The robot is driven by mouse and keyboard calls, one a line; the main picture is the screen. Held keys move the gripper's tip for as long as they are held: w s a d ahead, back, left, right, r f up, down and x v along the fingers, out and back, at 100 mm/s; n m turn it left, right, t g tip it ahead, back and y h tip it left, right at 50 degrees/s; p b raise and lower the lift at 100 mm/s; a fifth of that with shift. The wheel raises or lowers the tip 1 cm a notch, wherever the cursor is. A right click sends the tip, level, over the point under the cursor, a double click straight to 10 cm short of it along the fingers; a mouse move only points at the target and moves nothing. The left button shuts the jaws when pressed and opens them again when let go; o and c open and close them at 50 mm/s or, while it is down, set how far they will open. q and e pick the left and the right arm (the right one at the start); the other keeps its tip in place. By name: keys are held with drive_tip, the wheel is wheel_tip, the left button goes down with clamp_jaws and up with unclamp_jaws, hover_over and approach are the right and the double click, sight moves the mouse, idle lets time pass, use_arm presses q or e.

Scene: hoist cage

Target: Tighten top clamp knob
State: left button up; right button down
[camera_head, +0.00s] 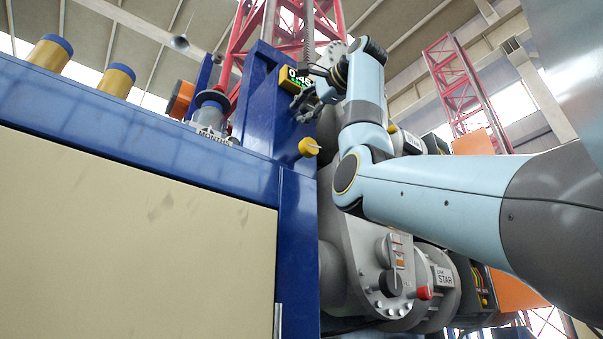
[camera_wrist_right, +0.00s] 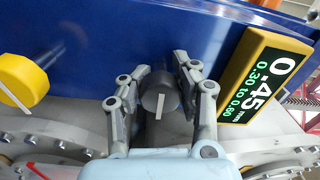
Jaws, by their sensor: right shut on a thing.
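My right gripper (camera_head: 301,100) is raised against the upper part of the blue housing in the head view. In the right wrist view its two fingers (camera_wrist_right: 162,78) stand on either side of a dark grey round knob (camera_wrist_right: 160,98) with a white pointer line, and the gripper is shut on it. The pointer line is nearly upright in that view. In the head view the fingers hide this knob. A yellow knob (camera_head: 308,147) sits lower on the housing; it also shows at the left of the right wrist view (camera_wrist_right: 22,80), with a white line. My left gripper is in neither view.
A yellow gauge (camera_wrist_right: 264,76) reads 0.45 mm, with 0.30 to 0.60 below, close beside the gripper; it also shows in the head view (camera_head: 295,78). The blue housing (camera_head: 265,105) and grey bolted flanges (camera_head: 350,250) surround the work area.

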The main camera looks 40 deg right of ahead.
drive_tip(key=shift+f, duration=0.25)
drive_tip(key=c, duration=1.4)
unclamp_jaws()
drive_tip(key=o, duration=0.5)
drive_tip(key=shift+s+d+r, duration=0.15)
drive_tip(key=shift+s+r, duration=0.05)
drive_tip(key=shift+s, duration=0.25)
drive_tip(key=shift+o, duration=0.2)
drive_tip(key=shift+w, duration=0.1)
drive_tip(key=shift+w, duration=0.1)
drive_tip(key=s+a, duration=0.1)
drive_tip(key=s, duration=1.1)
drive_tip(key=shift+a+f, duration=0.2)
